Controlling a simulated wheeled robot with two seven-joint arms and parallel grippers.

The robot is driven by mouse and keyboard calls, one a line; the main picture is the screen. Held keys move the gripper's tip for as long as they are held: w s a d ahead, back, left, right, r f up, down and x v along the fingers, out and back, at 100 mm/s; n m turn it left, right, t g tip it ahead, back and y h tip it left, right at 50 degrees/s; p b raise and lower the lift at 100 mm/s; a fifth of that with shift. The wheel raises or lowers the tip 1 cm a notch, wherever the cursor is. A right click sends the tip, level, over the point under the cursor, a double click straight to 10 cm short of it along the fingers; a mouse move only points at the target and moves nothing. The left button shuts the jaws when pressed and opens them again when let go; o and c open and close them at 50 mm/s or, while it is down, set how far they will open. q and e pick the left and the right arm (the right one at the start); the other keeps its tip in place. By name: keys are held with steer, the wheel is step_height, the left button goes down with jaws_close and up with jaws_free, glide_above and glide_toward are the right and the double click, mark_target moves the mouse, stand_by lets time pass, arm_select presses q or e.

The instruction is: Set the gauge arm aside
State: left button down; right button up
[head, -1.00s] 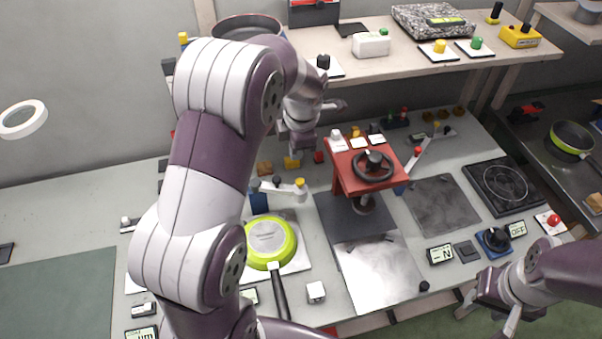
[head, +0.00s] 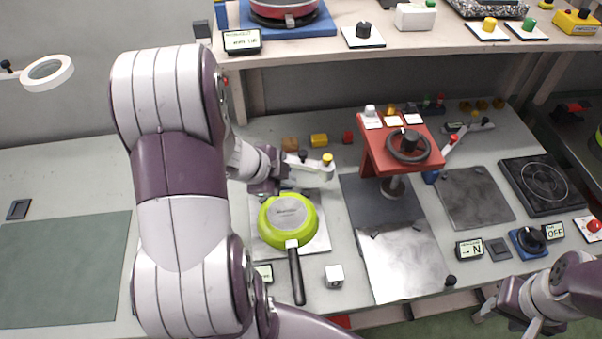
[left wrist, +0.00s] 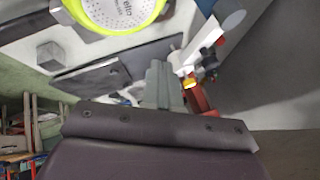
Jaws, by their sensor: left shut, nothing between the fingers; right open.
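The gauge arm (head: 315,168), a pale bar with a dark knob and a yellow cap, stands behind the green pan (head: 289,216) in the head view. My left gripper (head: 286,181) is shut and empty at the bar's left end; I cannot tell whether it touches. In the left wrist view the shut fingers (left wrist: 163,82) point towards a white piece and a yellow cap. The pan lies bottom up on a pale plate (head: 320,240). My right gripper (head: 507,322) is open and empty at the front right, low in the head view.
A red stand with a dark handwheel (head: 408,146) is to the right of the bar. A white cube (head: 334,276) sits right of the pan handle. Small yellow (head: 319,140) and red (head: 348,137) blocks lie behind. The left green mat (head: 65,268) is bare.

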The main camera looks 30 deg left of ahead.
mark_target(299, 160)
arm_select(q)
steer(key=b+x, duration=0.1)
steer(key=x, duration=0.3)
steer(key=shift+f, duration=0.15)
steer(key=w, duration=0.3)
steer(key=shift+w+a+p, duration=0.2)
steer(key=shift+a+p, duration=0.15)
steer(key=shift+p, duration=0.05)
steer(key=shift+w+a, duration=0.15)
steer(key=shift+w, duration=0.25)
arm_select(e)
steer(key=shift+f, duration=0.4)
